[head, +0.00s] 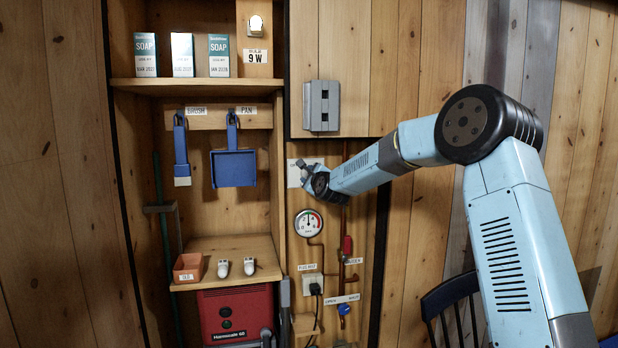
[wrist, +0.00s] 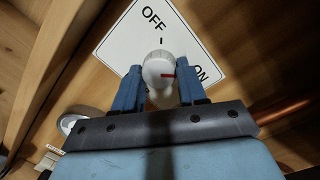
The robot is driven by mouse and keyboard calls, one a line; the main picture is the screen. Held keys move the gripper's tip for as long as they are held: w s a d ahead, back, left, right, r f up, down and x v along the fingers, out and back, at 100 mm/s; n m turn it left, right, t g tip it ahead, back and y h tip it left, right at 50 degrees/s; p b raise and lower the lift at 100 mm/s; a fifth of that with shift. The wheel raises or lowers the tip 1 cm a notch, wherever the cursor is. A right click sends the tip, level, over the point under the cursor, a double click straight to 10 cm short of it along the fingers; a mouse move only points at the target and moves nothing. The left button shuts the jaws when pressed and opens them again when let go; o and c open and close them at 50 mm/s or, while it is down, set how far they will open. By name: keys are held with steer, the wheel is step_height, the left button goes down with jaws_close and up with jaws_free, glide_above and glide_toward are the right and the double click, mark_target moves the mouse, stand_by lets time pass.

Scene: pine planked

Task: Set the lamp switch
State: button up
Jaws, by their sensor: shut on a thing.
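The lamp switch is a round white knob (wrist: 158,72) on a white plate (wrist: 120,45) lettered OFF and ON. The right finger covers part of the plate near ON. In the head view, the plate (head: 293,174) is on the wall and my gripper (head: 304,170) reaches it from the right; the knob is hidden there.
A pressure gauge (head: 308,223) sits just below the plate, with copper pipes and a red valve handle (head: 347,246). A grey box (head: 321,106) juts out above. Shelves with a blue dustpan (head: 233,169) are at the left.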

steer(key=shift+a+f, duration=0.15)
steer(key=n, duration=0.4)
steer(key=shift+s, duration=0.1)
steer(key=n, duration=0.4)
steer(key=shift+a+g+h, duration=0.15)
steer(key=shift+g+h, duration=0.15)
steer(key=n, duration=0.5)
steer(key=shift+f+h, duration=0.1)
steer(key=shift+h, duration=0.2)
steer(key=shift+n+h, duration=0.3)
steer(key=shift+n, duration=1.4)
steer(key=o, duration=0.8)
steer(key=shift+c, duration=0.2)
steer(key=o, duration=0.3)
steer(key=shift+r, duration=0.2)
